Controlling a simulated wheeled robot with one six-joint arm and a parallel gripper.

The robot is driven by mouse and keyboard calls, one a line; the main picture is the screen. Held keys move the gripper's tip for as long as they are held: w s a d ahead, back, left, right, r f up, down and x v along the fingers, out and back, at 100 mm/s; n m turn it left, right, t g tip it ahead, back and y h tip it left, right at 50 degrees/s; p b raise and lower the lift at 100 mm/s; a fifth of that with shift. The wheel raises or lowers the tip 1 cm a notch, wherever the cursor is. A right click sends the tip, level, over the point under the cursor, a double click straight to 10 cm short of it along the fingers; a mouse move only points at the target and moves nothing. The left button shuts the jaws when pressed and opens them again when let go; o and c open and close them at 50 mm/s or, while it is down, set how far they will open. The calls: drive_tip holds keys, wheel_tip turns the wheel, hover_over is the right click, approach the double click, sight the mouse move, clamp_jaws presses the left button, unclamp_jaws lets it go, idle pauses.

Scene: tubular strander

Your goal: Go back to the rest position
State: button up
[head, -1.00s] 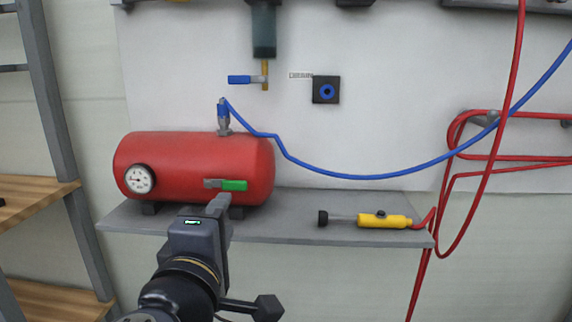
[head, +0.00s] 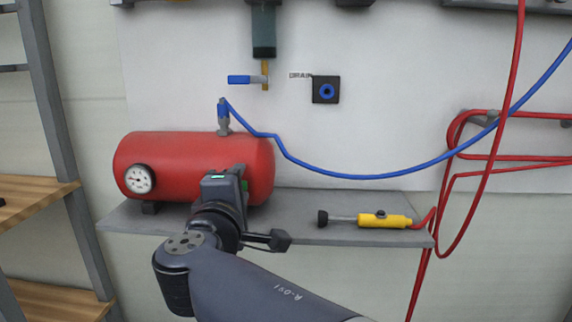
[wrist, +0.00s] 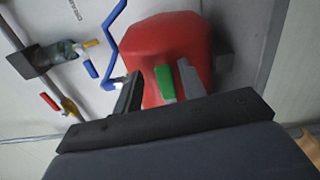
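My gripper (head: 240,170) is in front of the red tank (head: 138,150) in the head view, and it hides most of the tank's green-handled valve. In the wrist view two fingers stand apart, a dark one on the left and a grey one on the right, so my gripper (wrist: 158,88) is open. The green handle (wrist: 165,84) shows between the fingers, against the red tank (wrist: 165,45). I cannot tell how close the fingers are to the handle, but nothing appears clamped.
The tank sits on a grey shelf (head: 290,232). A yellow-handled tool (head: 385,220) lies on its right part. A blue hose (head: 350,177) and red hoses (head: 490,165) hang in front of the wall panel. A blue-handled valve (head: 245,79) is above. A wooden rack (head: 35,195) stands left.

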drive_tip(key=shift+r+n+p, duration=0.4)
drive_tip(key=shift+n+p, duration=0.4)
drive_tip(key=shift+p, duration=0.3)
drive_tip(key=shift+f, duration=0.1)
